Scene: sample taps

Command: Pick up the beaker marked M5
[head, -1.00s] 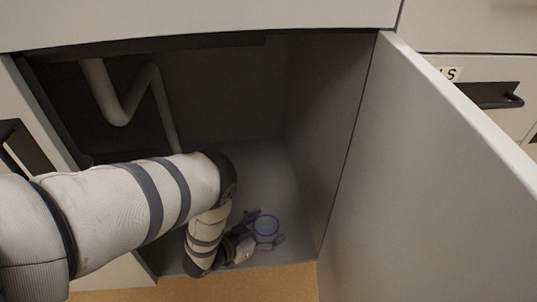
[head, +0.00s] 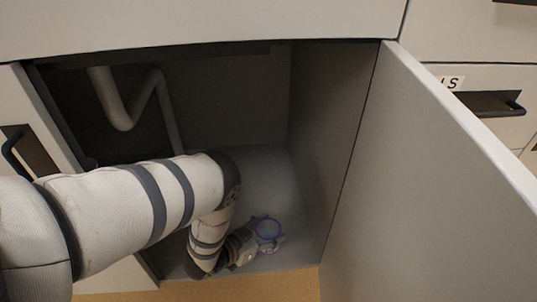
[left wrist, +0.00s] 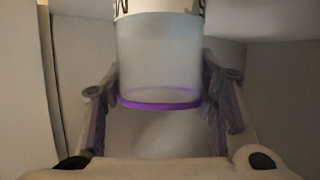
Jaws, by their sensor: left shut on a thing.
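The beaker (head: 268,229) is a clear, pale vessel with a purple rim, low inside the open cabinet near its front edge. In the left wrist view the beaker (left wrist: 158,55) stands between the fingers, purple rim toward the camera. Dark lettering on it is cut off by the top edge; part of an M seems to show, but the full mark cannot be read. My left gripper (head: 262,240) reaches down into the cabinet and is shut on the beaker, with a finger on each side in the left wrist view (left wrist: 162,95). My right gripper is not in view.
The cabinet's open door (head: 425,180) stands to the right, and its inner side wall (head: 330,130) is close to the gripper. A white drain pipe (head: 125,105) hangs at the back left. Bare cabinet floor (head: 265,180) lies behind the beaker.

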